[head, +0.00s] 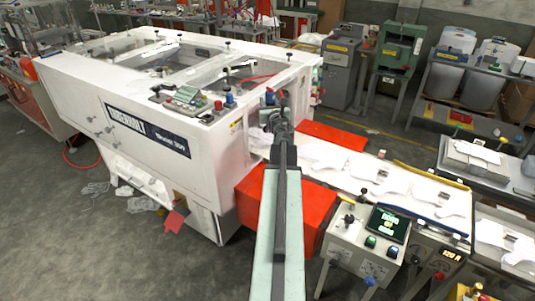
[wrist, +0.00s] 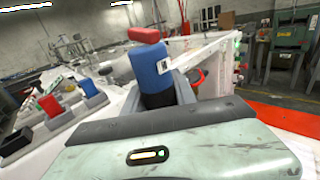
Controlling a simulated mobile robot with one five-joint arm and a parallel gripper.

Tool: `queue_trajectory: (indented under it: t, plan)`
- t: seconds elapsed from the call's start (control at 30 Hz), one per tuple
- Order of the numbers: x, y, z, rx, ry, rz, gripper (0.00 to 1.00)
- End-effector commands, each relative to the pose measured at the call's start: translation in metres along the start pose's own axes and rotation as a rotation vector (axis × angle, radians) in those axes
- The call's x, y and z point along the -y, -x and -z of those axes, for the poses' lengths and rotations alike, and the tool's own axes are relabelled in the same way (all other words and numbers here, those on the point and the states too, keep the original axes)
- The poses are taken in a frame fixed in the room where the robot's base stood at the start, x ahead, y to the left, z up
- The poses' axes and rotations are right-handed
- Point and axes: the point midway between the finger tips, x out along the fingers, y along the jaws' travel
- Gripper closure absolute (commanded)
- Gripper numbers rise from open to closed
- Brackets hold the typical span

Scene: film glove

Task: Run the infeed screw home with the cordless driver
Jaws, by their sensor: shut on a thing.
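The cordless driver, as far as I can tell, is the blue body (wrist: 152,65) with a black lower part and a red top piece in the wrist view. My gripper (wrist: 165,93) is shut around its black part, and its grey jaws show on both sides. In the head view the driver's blue end (head: 270,96) is small, beside my dark arm link at the machine's right end. My gripper hides much of that spot. The infeed screw cannot be made out in either view, and the driver's tip is hidden.
The large white machine (head: 185,155) fills the left, with a button panel (head: 187,97) on top. A feed table with white glove shapes (head: 345,165) runs right from its end. Red guards (head: 330,135) flank it. A control box (head: 367,238) stands at front right.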

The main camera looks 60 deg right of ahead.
Motion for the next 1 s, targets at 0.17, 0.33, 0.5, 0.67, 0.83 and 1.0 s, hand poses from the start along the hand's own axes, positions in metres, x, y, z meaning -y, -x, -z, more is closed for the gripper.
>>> queue_trajectory:
  t: [0.17, 0.33, 0.5, 0.67, 0.83, 1.0]
  plan:
    - [-0.001, -0.008, 0.107, 0.0, 0.0, 0.0, 1.0]
    - [-0.002, -0.015, 0.182, 0.0, -0.001, 0.0, 1.0]
    - [-0.003, -0.02, 0.224, 0.0, -0.001, 0.0, 1.0]
    - [-0.003, -0.02, 0.223, 0.0, -0.001, 0.001, 1.0]
    - [-0.002, -0.02, 0.221, 0.0, -0.001, 0.001, 1.0]
    - [-0.002, -0.018, 0.221, 0.0, 0.0, 0.001, 1.0]
